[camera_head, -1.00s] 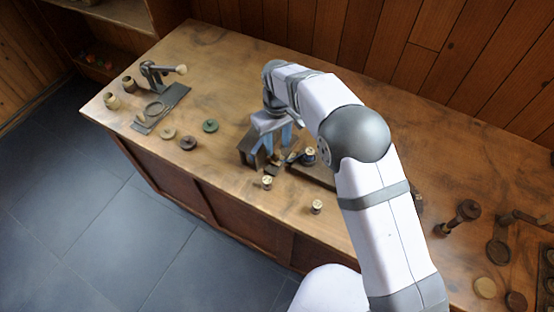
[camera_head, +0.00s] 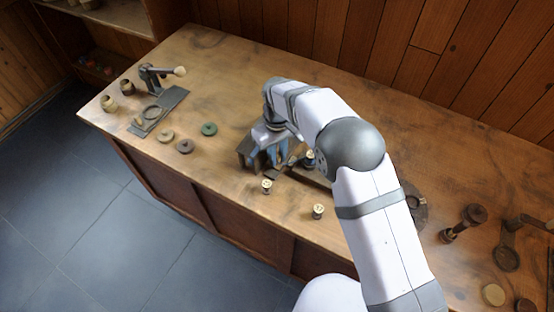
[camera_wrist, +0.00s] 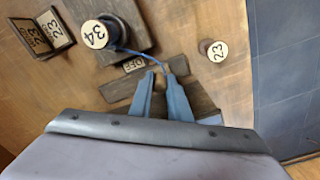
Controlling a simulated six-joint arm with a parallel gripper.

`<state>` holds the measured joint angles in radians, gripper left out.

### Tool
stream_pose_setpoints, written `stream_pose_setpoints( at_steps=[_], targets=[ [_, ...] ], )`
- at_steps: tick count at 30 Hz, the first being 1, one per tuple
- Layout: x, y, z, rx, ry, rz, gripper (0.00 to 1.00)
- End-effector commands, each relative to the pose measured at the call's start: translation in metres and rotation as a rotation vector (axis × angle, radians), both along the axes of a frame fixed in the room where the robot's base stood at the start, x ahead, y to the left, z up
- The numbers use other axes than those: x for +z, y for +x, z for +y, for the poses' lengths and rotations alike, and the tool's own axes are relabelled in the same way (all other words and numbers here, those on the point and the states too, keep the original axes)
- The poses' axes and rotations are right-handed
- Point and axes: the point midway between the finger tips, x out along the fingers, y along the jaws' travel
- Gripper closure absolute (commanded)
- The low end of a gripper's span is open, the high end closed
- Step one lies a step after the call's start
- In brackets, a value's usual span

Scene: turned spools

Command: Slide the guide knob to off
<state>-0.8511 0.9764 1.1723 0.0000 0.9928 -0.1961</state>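My gripper (camera_head: 270,158) is down at the dark winding device on the bench. In the wrist view its two blue fingers (camera_wrist: 161,76) stand a little apart, with dark surface showing between them. A small tan-brown piece (camera_wrist: 179,65), perhaps the guide knob, shows just beyond the right fingertip; its contact with the finger is unclear. A plate marked OFF (camera_wrist: 133,65) lies just left of the fingertips. A spool marked 34 (camera_wrist: 95,35) stands on the dark base, and a blue thread runs from it toward the fingertips. The spool also shows in the head view (camera_head: 310,157).
A loose spool marked 23 (camera_wrist: 216,51) stands right of the fingers, near the bench edge. Another small spool (camera_head: 318,211) stands farther right. Discs (camera_head: 185,146) and a lever device (camera_head: 160,108) lie to the left. The bench behind the device is clear.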

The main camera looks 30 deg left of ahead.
Motion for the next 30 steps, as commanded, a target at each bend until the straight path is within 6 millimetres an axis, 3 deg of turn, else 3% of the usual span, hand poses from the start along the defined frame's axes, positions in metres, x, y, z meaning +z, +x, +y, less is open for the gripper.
stream_pose_setpoints(
  at_steps=[8, 30],
  targets=[
    [0.0, 0.002, 0.0, -0.001, 0.001, 0.0, 0.96],
    [0.0, 0.033, 0.0, -0.001, 0.0, 0.0, 0.96]
  ],
)
